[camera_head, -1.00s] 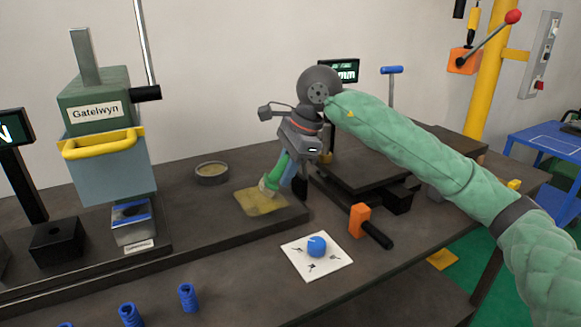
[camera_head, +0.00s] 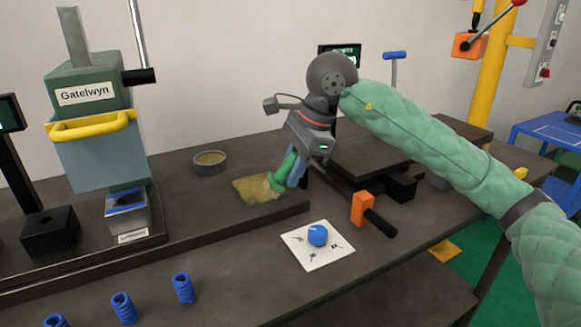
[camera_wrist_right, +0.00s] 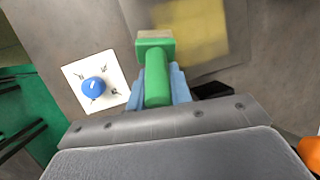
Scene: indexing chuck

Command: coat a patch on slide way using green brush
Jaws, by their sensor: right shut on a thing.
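The green brush (camera_head: 285,172) is in my right gripper (camera_head: 296,172), whose blue fingers are shut on its handle. It is tilted, with its head down at the right part of a yellowish patch (camera_head: 250,190) on the dark slide way (camera_head: 210,222). In the right wrist view the brush (camera_wrist_right: 157,80) points away from the gripper (camera_wrist_right: 160,88), and its pale bristle end lies close to the yellow patch (camera_wrist_right: 190,28). I cannot tell whether the bristles touch the surface. My left gripper is not in view.
A round dish (camera_head: 210,162) with tan content stands behind the patch. A white plate with a blue knob (camera_head: 318,235) lies in front. An orange block on a dark bar (camera_head: 362,208) is to the right. The green "Gatelwyn" press (camera_head: 88,85) stands left. Blue coils (camera_head: 183,288) line the front.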

